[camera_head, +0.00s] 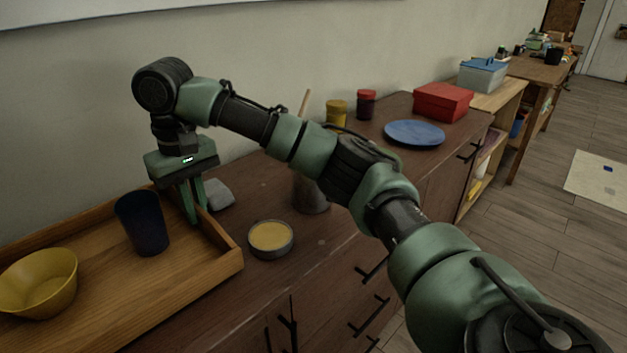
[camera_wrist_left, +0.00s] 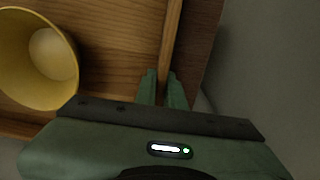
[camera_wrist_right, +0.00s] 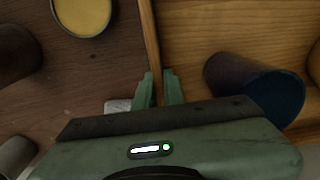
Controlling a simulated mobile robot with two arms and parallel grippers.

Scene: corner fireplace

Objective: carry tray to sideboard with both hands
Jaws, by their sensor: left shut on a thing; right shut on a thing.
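The wooden tray (camera_head: 190,300) is at the lower left of the head view, on or just over the dark brown sideboard (camera_head: 330,235); I cannot tell if it touches. It carries a yellow bowl (camera_head: 38,284) and a dark blue cup (camera_head: 143,224), both upright. My right gripper (camera_head: 193,205) points down and is shut on the tray's right wall; its fingers straddle that wall in the right wrist view (camera_wrist_right: 159,88). My left gripper (camera_wrist_left: 161,88) is shut on the tray's opposite wall, near the yellow bowl in the left wrist view (camera_wrist_left: 38,60). It is outside the head view.
Beside the tray's right end are a round tin with yellow content (camera_head: 270,239), a grey block (camera_head: 219,194) and a dark pot (camera_head: 311,194). Farther along are a blue plate (camera_head: 414,133), a red box (camera_head: 443,101), a yellow jar (camera_head: 337,113) and a red jar (camera_head: 366,103). A wall runs behind.

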